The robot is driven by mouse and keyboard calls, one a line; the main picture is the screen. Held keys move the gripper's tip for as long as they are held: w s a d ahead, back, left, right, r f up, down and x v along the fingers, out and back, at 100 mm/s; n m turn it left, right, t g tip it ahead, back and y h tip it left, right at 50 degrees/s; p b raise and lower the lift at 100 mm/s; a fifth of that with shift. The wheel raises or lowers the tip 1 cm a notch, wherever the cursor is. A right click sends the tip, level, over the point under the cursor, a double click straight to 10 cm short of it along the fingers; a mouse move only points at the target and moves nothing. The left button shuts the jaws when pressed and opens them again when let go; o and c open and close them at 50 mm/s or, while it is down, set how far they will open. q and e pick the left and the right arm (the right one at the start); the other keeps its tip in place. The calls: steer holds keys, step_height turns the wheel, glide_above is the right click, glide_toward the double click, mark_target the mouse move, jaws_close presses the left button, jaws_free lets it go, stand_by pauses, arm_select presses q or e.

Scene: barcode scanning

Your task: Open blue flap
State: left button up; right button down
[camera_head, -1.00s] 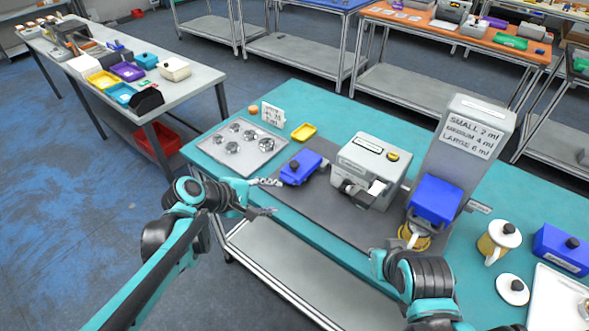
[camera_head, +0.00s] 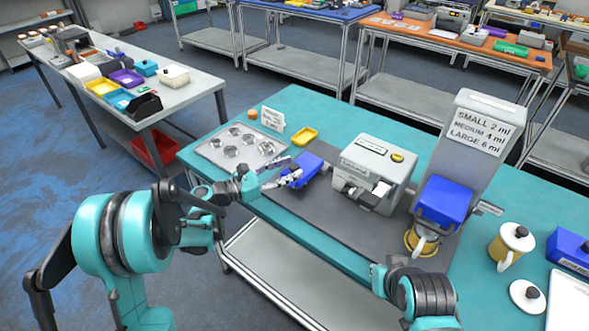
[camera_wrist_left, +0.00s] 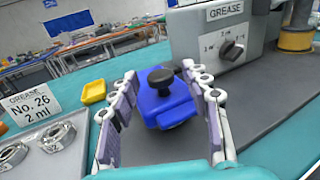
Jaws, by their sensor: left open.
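A blue piece with a black knob on top (camera_wrist_left: 165,100) sits on the dark grey mat (camera_wrist_left: 150,145). In the head view this blue piece (camera_head: 308,167) is at the mat's left end. My left gripper (camera_head: 288,170) is at its left side. In the left wrist view my open left gripper (camera_wrist_left: 160,72) has one finger on each side of the blue piece, with gaps showing; contact cannot be made out. Another blue cover (camera_head: 440,202) is on the front of the tall grey dispenser (camera_head: 468,135). Only part of my right arm shows at the bottom; its gripper cannot be seen.
A grey grease machine (camera_head: 374,160) stands right of the blue piece. A metal tray of round parts (camera_head: 215,150), a sign (camera_head: 271,119) and a yellow dish (camera_head: 304,137) are behind and left. A yellow mug (camera_head: 505,248) and white lid (camera_head: 526,296) are at right.

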arm_select(q)
steer(key=shift+x, duration=1.2)
arm_select(e)
steer(key=shift+f, duration=0.35)
arm_select(q)
steer(key=shift+c, duration=0.3)
jaws_close()
steer(key=shift+r, duration=0.1)
arm_select(e)
steer(key=shift+r, duration=0.1)
